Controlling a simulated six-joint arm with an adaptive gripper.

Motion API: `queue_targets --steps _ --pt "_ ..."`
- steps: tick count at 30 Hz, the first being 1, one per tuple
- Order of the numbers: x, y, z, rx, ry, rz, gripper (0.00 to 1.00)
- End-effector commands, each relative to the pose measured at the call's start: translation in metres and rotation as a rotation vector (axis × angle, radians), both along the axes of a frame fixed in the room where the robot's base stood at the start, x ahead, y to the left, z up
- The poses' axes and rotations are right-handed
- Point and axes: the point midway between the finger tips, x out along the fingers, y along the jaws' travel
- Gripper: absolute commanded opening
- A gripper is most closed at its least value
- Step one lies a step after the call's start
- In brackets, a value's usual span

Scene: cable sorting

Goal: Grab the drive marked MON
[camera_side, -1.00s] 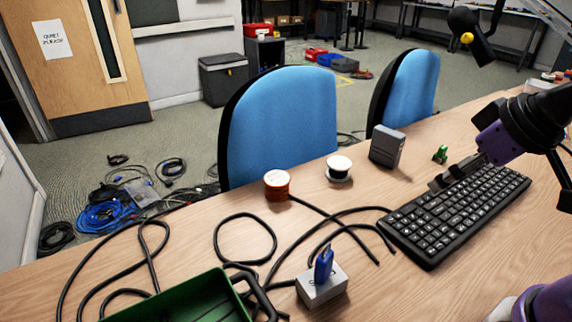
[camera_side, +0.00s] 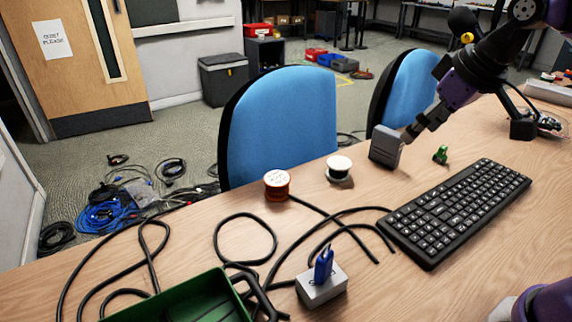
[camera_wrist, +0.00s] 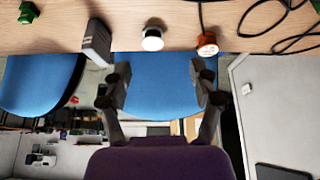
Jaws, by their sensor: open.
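No lettering reading MON can be made out in either view. A blue drive-like stick (camera_side: 324,263) stands upright in a small grey block (camera_side: 321,288) at the front of the table. A small green object (camera_side: 440,154) sits at the back right; it also shows at the top left of the wrist view (camera_wrist: 28,12). My gripper (camera_side: 408,139) is at the table's back edge, beside a grey box (camera_side: 386,147); I cannot tell if they touch in the side view. In the wrist view my gripper (camera_wrist: 164,82) is open and empty, with its fingers wide apart.
A black keyboard (camera_side: 458,212) lies at the right. Black cables (camera_side: 246,238) and a green tray (camera_side: 182,301) fill the front left. Two blue chairs (camera_side: 281,125) stand behind the table.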

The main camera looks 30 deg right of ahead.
Motion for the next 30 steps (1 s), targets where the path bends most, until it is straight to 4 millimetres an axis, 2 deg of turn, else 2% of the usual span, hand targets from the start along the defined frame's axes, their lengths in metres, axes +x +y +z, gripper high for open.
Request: queue_targets --steps 1,6,10,15,19,24,30 --pt "0.022 -0.015 -0.002 0.001 0.019 0.003 0.71" --pt "0.085 -0.071 -0.018 0.002 0.045 0.054 0.71" --pt "0.115 -0.115 -0.043 0.006 0.055 0.088 0.71" --pt "0.13 -0.151 -0.069 0.008 0.058 0.118 0.71" --pt "0.136 -0.158 -0.082 0.012 0.06 0.127 0.71" --pt "0.147 -0.156 -0.109 0.011 0.06 0.129 0.71" --pt "0.154 -0.156 -0.126 0.009 0.06 0.127 0.71"
